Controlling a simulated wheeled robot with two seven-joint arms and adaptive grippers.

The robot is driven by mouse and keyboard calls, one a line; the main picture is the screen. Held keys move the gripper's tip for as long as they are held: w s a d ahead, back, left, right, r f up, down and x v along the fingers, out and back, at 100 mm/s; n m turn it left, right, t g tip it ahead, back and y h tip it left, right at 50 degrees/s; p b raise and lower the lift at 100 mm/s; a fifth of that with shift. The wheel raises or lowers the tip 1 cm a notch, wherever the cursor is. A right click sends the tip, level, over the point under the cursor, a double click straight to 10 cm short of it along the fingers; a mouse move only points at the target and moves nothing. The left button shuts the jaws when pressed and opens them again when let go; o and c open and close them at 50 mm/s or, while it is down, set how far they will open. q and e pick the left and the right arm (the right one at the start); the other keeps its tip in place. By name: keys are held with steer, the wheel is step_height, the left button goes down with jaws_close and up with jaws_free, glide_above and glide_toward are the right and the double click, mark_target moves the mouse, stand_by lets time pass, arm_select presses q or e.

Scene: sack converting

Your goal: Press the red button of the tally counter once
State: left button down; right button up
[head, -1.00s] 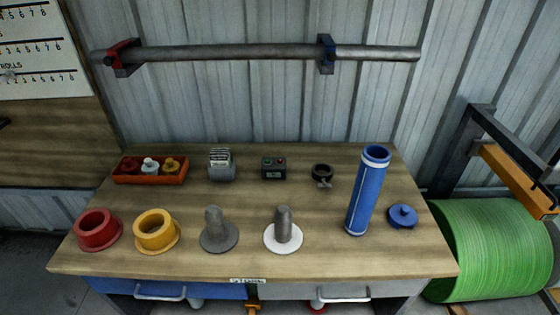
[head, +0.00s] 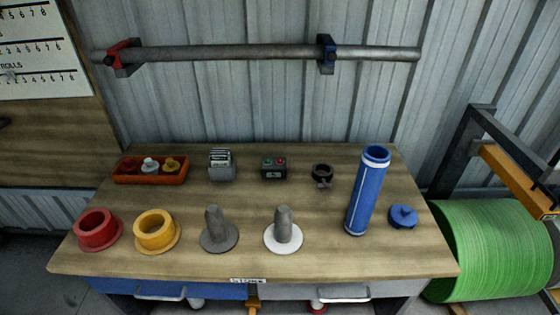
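The tally counter (head: 273,170) is a small dark box at the back middle of the wooden workbench. Its top carries a green button on the left and a red button (head: 281,161) on the right. Nothing touches or covers it. Neither of my grippers shows in the head view.
On the bench (head: 330,262), a card holder (head: 221,172) stands left of the counter and a black clamp ring (head: 322,174) right. An orange tray (head: 150,178), red and yellow flanged rings, two pegged discs, a tall blue tube (head: 368,190) and a blue cap (head: 402,216) surround it.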

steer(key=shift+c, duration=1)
